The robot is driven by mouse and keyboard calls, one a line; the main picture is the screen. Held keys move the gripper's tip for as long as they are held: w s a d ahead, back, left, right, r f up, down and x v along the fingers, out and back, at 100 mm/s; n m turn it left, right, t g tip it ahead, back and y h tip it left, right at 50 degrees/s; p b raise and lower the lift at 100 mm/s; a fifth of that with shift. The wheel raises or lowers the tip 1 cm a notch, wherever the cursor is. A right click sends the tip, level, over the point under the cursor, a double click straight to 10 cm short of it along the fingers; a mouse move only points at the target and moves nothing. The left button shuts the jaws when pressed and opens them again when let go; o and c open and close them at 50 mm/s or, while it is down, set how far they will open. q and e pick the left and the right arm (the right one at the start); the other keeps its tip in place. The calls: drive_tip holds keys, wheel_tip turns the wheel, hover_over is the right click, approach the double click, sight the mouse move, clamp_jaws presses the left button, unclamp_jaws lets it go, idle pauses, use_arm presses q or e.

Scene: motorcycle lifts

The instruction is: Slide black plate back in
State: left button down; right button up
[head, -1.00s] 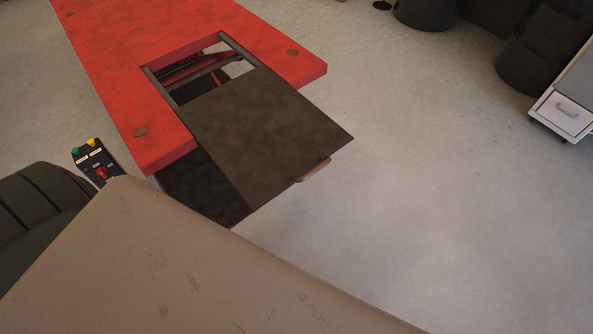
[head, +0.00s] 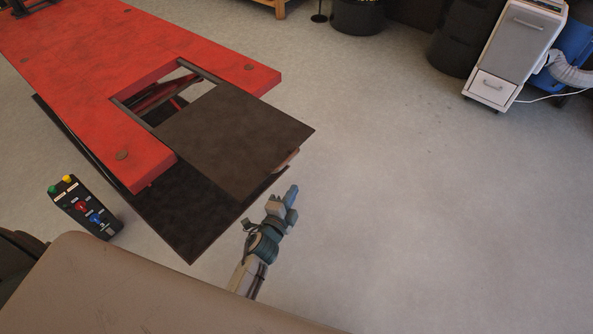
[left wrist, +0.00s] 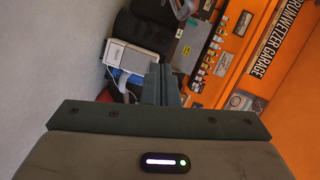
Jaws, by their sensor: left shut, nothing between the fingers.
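The black plate (head: 240,140) sticks out of the cut-out at the near end of the red lift (head: 85,65). Part of the cut-out behind the plate is open, with the lift's frame showing through. A small handle (head: 287,160) shows under the plate's outer edge. My left gripper (head: 291,195) is just below and right of the plate's outer edge in the picture, apart from the handle. It is shut and empty. Its closed fingers also show in the left wrist view (left wrist: 160,85), pointing at the garage wall. My right gripper is not in view.
A dark base plate (head: 190,225) lies below the lift. A control box (head: 85,207) with coloured buttons stands left of it. A white and grey cabinet (head: 510,60) and dark drums (head: 358,15) stand at the back. The floor to the right is clear.

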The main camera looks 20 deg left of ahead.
use_arm(q)
drive_tip(key=w+a+r+m+b, duration=0.1)
drive_tip(key=w+a, duration=0.1)
drive_tip(key=w, duration=0.9)
drive_tip(key=shift+w+t, duration=0.3)
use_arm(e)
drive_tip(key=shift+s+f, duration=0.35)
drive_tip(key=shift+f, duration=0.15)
use_arm(q)
drive_tip(key=shift+r, duration=0.1)
